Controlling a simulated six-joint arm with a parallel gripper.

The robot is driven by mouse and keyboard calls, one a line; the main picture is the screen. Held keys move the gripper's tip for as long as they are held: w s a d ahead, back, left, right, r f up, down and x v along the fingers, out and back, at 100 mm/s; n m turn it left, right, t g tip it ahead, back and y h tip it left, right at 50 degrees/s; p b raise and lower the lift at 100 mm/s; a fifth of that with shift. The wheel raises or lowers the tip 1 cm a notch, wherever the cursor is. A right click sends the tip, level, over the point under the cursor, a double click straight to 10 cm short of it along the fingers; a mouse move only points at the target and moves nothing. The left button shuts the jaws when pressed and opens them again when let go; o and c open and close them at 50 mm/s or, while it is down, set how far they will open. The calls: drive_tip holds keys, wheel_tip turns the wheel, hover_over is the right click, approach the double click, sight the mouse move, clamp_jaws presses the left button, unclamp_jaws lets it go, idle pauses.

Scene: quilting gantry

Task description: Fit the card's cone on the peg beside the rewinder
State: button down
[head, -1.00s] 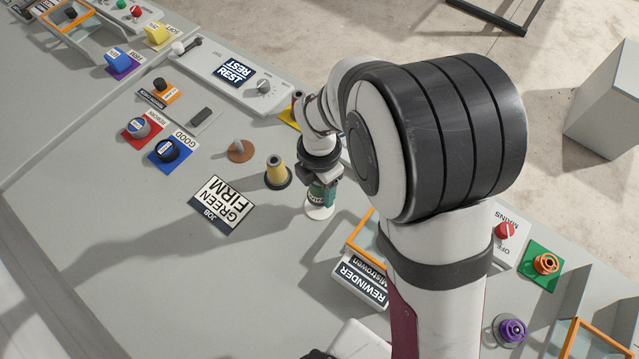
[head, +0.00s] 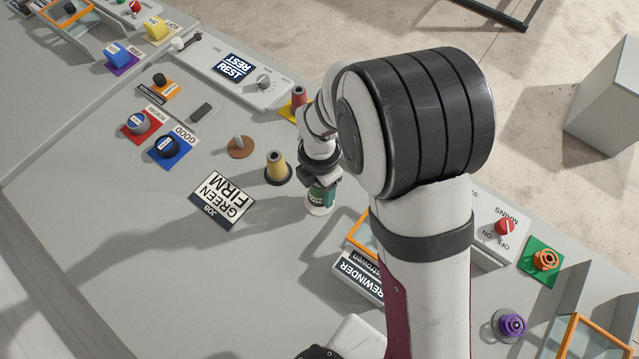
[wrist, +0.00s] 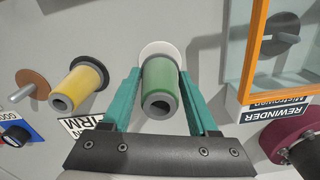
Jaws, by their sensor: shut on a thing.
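The job card (head: 222,201) reads GREEN FIRM and lies flat on the grey deck. A green cone (wrist: 160,83) with a grey hollow end stands between the teal fingers of my gripper (wrist: 160,72), which are shut on its sides. In the head view, my gripper (head: 320,187) is low over the deck, right of the card. A white round base (head: 318,209) shows at the cone's foot; I cannot tell if the cone is clear of it. A bare grey peg on a brown disc (head: 240,147) stands left of the yellow cone. The rewinder's label (head: 358,278) is to the right.
A yellow cone (head: 278,168) on a dark base stands close left of my gripper. A red cone (head: 299,98) is behind my arm. The rewinder's orange-framed clear box (wrist: 258,50) holds a dark disc with a grey peg. Knobs (head: 168,148) line the left.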

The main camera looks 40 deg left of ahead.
drive_tip(key=shift+f, duration=1.35)
drive_tip(key=shift+c, duration=0.4)
unclamp_jaws()
wheel_tip(320, 180, up, 16)
drive_tip(key=shift+f, duration=0.15)
drive_tip(key=shift+d, duration=0.1)
drive_tip(key=s+d+r+m+y, duration=0.1)
drive_tip(key=d+r+m, duration=0.2)
drive_tip(key=d+m, duration=0.8)
drive_tip(key=s+d+r+m, duration=0.1)
drive_tip(key=d+r+m, duration=0.2)
drive_tip(key=d+m, duration=0.75)
drive_tip(key=s+d+m, duration=0.2)
drive_tip(key=s+m, duration=0.2)
drive_tip(key=m, duration=0.4)
drive_tip(key=s+d+f+m, duration=0.1)
drive_tip(key=s+d+m, duration=0.2)
drive_tip(key=m, duration=0.6)
drive_tip(key=shift+s+y, duration=0.35)
drive_tip(key=shift+y, duration=0.05)
